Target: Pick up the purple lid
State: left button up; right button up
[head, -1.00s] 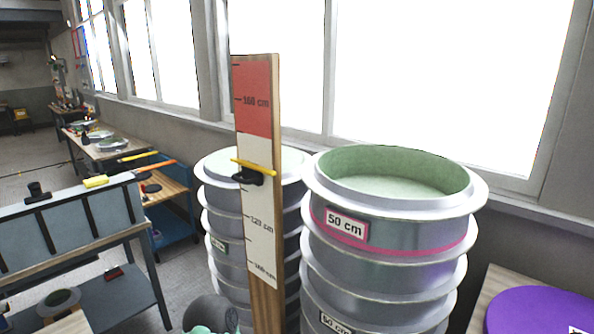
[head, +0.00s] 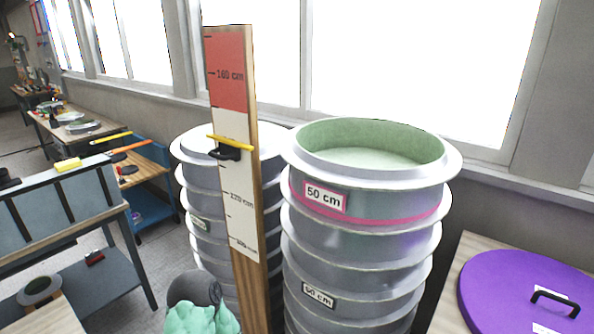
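The purple lid (head: 505,285) is a flat round disc with a black handle (head: 555,302) and white labels. It lies on a wooden table at the lower right of the head view, its right and lower edges cut off by the frame. A grey rounded part with a mint-green piece (head: 200,318) shows at the bottom centre; it may be part of my arm, but I cannot make out gripper fingers. Neither gripper can be clearly seen.
A tall stack of grey ring moulds (head: 365,235) marked 50 cm stands left of the lid's table (head: 452,268). A second stack (head: 195,150) stands behind a wooden measuring post (head: 232,130). A workbench (head: 60,215) is at the left, with open floor between.

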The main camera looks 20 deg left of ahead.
aim_at(500, 291)
jog(key=z, duration=1.35)
jog(key=l+u, duration=0.9)
jog(key=u, duration=0.15)
